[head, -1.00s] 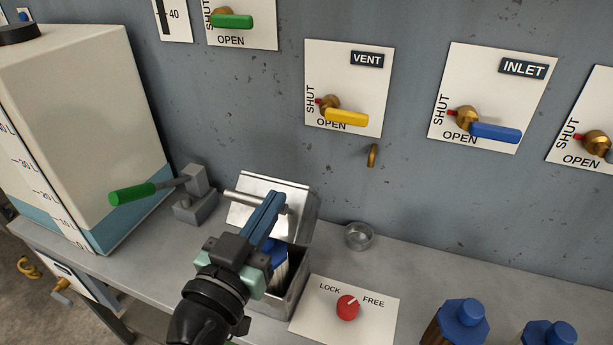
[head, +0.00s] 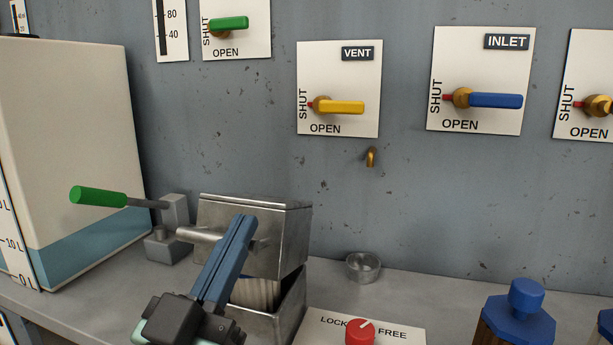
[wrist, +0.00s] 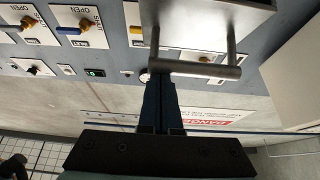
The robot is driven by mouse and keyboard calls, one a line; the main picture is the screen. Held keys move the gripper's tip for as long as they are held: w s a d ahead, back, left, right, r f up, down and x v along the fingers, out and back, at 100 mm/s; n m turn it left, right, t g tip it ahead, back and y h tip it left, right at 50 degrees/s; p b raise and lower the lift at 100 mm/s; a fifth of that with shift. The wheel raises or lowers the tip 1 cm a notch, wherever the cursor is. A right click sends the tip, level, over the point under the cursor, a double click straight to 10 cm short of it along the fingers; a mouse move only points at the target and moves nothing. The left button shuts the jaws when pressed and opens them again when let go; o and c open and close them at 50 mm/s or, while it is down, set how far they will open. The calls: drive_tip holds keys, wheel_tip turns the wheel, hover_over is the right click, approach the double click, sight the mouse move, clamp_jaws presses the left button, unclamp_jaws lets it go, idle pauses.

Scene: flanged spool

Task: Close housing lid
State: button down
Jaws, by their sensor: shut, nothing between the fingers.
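The metal housing (head: 291,312) stands on the bench with its lid (head: 262,222) raised and a gap open at the front. A pale ribbed cartridge (head: 257,293) shows inside, partly hidden by my fingers. A bar handle (head: 197,234) stands out from the lid. In the wrist view the lid (wrist: 190,22) and handle (wrist: 195,70) are just beyond my fingertips. My gripper (head: 240,222) is shut and empty, its blue fingers crossing in front of the handle. It also shows in the wrist view (wrist: 155,85). I cannot tell whether the fingertips touch the handle or lid.
A green-handled lever (head: 98,196) stands left of the housing, beside a large tank (head: 70,150). A small metal cup (head: 363,267) and a red lock knob (head: 360,332) are to the right. Blue-capped cartridges (head: 518,315) stand farther right. The valve panel is behind.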

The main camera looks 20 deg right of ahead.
wheel_tip(320, 180, down, 8)
drive_tip(key=s+a+t+h+b, duration=0.2)
drive_tip(key=s+b, duration=0.1)
drive_tip(key=b, duration=1.4)
drive_tip(key=shift+r+t, duration=0.25)
drive_tip(key=shift+t, duration=0.05)
drive_tip(key=shift+a+b, duration=0.1)
drive_tip(key=shift+b, duration=0.25)
drive_tip(key=shift+w+f, duration=0.1)
drive_tip(key=shift+f, duration=0.05)
